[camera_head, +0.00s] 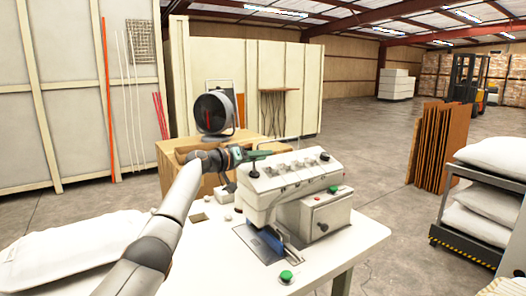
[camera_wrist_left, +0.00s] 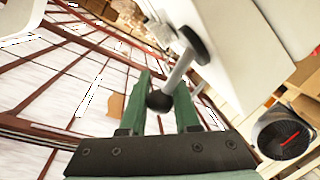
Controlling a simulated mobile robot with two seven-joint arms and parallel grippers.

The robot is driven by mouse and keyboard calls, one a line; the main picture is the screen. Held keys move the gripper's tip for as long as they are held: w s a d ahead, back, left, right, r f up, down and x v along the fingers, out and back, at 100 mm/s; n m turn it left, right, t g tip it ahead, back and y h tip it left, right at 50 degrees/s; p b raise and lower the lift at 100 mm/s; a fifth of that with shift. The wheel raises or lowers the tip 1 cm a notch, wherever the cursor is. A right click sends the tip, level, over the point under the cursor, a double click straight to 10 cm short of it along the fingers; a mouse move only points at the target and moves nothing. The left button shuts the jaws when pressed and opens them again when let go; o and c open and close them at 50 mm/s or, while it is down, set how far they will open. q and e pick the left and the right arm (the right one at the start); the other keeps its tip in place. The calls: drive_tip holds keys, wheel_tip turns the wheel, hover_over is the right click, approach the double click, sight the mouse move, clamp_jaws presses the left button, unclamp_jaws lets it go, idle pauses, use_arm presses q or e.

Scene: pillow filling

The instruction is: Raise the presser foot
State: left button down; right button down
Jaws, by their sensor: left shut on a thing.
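The white sewing machine (camera_head: 292,182) stands on a white table. My left gripper (camera_head: 262,154) is at the upper left end of the machine, its green fingers pointing right. In the left wrist view my left gripper (camera_wrist_left: 163,98) is shut on a lever's black ball knob (camera_wrist_left: 158,101), which sits between the fingers. The lever's grey rod (camera_wrist_left: 178,73) runs up toward the white machine body. The presser foot cannot be made out; a blue piece (camera_head: 265,241) lies under the machine's head. My right gripper is not in view.
The table (camera_head: 345,243) holds a white pillow (camera_head: 70,248) at the left and a green button (camera_head: 286,275) at the front. A cardboard box (camera_head: 170,165) and a round dark fan (camera_head: 212,113) stand behind. A cart (camera_head: 480,241) with white pillows stands at the right.

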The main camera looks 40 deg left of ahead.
use_arm(q)
drive_tip(key=shift+a+n, duration=0.2)
drive_tip(key=shift+n, duration=0.2)
drive_tip(key=c, duration=0.6)
unclamp_jaws()
drive_tip(key=shift+c, duration=0.2)
drive_tip(key=shift+a, duration=0.1)
drive_tip(key=shift+s+a+f, duration=0.1)
drive_tip(key=shift+s, duration=0.45)
drive_tip(key=s+a+r+b, duration=0.1)
drive_tip(key=s+a+b, duration=0.1)
drive_tip(key=s, duration=0.9)
drive_tip(key=shift+r+b, duration=0.35)
drive_tip(key=shift+b, duration=0.5)
